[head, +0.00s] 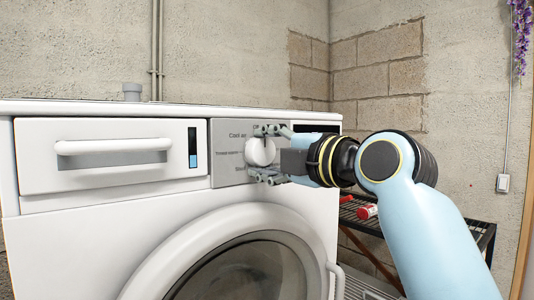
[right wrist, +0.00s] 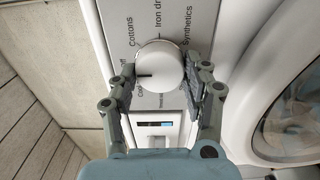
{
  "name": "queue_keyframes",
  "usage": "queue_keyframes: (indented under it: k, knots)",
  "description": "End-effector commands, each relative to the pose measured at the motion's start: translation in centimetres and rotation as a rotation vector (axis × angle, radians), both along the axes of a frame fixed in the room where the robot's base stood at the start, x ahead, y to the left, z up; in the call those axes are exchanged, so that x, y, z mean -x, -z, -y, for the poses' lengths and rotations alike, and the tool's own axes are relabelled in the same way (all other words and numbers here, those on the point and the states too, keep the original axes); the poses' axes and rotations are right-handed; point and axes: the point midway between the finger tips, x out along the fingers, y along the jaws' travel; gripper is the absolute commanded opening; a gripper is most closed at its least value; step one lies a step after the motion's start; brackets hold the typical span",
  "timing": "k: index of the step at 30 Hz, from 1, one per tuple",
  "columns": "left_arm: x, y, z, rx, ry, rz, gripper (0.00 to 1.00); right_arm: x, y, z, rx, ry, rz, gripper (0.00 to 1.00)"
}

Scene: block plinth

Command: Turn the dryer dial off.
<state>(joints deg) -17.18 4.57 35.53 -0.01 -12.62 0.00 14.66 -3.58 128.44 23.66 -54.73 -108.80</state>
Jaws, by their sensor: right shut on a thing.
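The white round dial (head: 260,152) sits on the grey control panel (head: 228,134) of the white dryer. It also shows in the right wrist view (right wrist: 160,62), with a dark pointer line on its face toward the left of that picture. My right gripper (head: 270,154) is shut on the dial, one finger above and one below in the head view. In the right wrist view the fingers (right wrist: 158,80) flank the dial on both sides. Labels such as Cottons, Iron dry and Synthetics ring it; others are partly hidden by a finger. My left gripper is not in view.
The dryer's drawer (head: 100,180) with its handle is left of the panel, and the round door (head: 240,270) is below. A dark metal rack (head: 365,225) with red items stands to the right. A block wall is behind.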

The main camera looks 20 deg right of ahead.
Motion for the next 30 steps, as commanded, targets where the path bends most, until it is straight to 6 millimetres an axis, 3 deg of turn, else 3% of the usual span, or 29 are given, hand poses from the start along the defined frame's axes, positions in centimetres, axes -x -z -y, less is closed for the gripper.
queue_keyframes:
  k: [2,3,7,17,30]
  knots:
    - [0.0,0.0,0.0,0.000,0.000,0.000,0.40,0.0,0.4,0.0,0.002,-0.001,-0.009,0.17]
    - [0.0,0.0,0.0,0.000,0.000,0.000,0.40,0.0,0.4,0.0,0.002,-0.001,-0.009,0.54]
    - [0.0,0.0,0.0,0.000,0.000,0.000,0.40,0.0,0.3,0.0,0.001,-0.001,-0.006,0.71]
    - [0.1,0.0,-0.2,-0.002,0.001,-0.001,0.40,0.3,0.1,0.1,0.001,0.000,-0.002,0.72]
    - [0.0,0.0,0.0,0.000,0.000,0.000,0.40,6.4,0.2,2.4,0.005,0.000,-0.004,0.72]
